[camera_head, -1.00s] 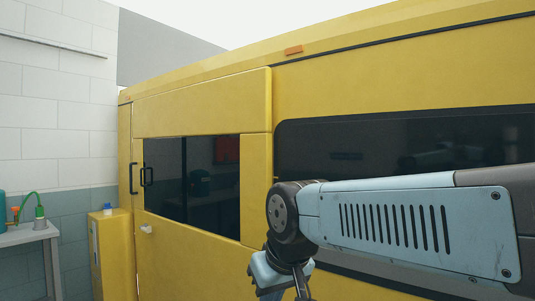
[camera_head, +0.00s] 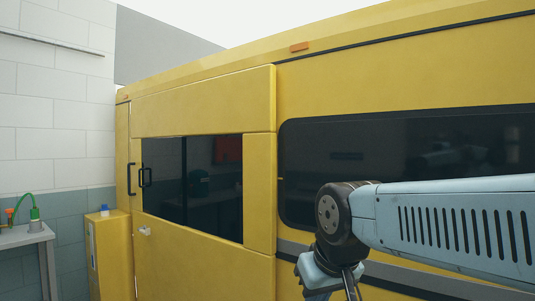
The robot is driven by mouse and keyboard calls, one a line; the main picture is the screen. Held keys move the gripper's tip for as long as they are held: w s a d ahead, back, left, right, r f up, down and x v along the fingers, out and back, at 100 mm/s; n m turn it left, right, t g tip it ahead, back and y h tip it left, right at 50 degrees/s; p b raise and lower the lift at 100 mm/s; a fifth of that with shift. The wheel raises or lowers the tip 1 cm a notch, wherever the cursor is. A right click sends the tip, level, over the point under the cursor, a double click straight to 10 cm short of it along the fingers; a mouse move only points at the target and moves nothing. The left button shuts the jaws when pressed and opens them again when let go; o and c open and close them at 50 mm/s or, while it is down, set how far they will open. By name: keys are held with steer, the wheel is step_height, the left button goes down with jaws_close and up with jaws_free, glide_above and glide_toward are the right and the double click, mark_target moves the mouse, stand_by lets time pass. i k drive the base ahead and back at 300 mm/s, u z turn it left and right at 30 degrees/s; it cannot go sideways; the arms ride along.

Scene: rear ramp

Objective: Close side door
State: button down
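The side door (camera_head: 200,108) is a yellow panel with a dark window on the side of the yellow vehicle (camera_head: 400,85). Its right edge stands out from the body. A black handle (camera_head: 147,177) and a small white knob (camera_head: 145,231) sit near its left edge. I cannot tell whether a gap is open at that edge. The end of my arm, with my gripper (camera_head: 335,287), is at the bottom, right of the door and apart from its handle. The fingertips are cut off or hidden, so their opening and any hold do not show.
Another black handle (camera_head: 131,180) is on the narrow yellow strip left of the door. A grey table (camera_head: 25,236) with a green hose is at the far left, by the tiled wall (camera_head: 55,125).

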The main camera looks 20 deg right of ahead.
mark_target(225, 249)
steer(key=z, duration=0.05)
steer(key=i, duration=1)
steer(key=u, duration=0.05)
